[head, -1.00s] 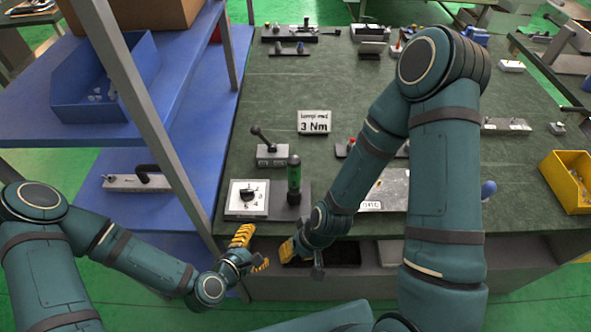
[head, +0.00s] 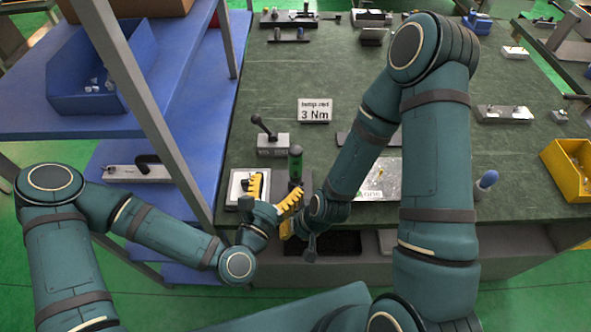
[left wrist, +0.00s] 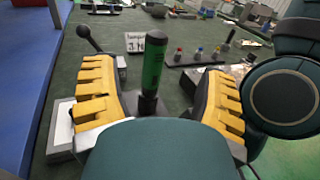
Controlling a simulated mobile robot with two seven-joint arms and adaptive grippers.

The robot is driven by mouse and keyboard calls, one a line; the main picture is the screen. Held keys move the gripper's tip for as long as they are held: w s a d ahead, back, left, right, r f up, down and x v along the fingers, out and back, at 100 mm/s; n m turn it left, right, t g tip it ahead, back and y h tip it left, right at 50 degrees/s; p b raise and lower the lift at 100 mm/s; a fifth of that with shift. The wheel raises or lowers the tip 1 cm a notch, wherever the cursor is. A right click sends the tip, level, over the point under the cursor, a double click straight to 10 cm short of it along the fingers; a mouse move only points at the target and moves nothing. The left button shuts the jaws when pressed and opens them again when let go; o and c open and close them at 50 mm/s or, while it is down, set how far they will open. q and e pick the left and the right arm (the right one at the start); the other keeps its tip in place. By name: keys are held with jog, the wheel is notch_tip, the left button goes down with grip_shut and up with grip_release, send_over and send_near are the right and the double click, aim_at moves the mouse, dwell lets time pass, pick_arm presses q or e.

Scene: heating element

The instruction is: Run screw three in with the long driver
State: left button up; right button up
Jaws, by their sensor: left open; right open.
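The long driver with a green handle (head: 295,162) stands upright in a dark block near the table's front edge. In the left wrist view its green handle (left wrist: 153,70) rises between my open jaws, apart from both. My left gripper (head: 275,190) is open, its yellow-padded fingers spread in front of the driver; it also shows in the left wrist view (left wrist: 155,100). My right gripper (head: 290,227) is open just below the driver, at the table's front edge, partly hidden by its own wrist. A square plate (head: 236,188), numbered in the earlier frame, is mostly covered by my left gripper. I cannot make out screw three.
A lever fixture (head: 268,142) and a sign reading 3 Nm (head: 314,111) stand behind the driver. A blue bin (head: 103,88) sits on the left shelf, and a yellow bin (head: 572,170) is at the right edge. A shelf post (head: 150,110) rises beside my left arm.

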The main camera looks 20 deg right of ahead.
aim_at(293, 156)
pick_arm(q)
jog(key=b+x, duration=0.1)
jog(key=x, duration=0.4)
jog(key=shift+f+x, duration=0.15)
jog(key=shift+x, duration=1.4)
jog(key=shift+f+x, duration=0.2)
jog(key=shift+x, duration=1.4)
jog(key=shift+a+r, duration=0.1)
jog(key=shift+a, duration=0.05)
grip_shut()
pick_arm(e)
jog(key=shift+f, duration=0.8)
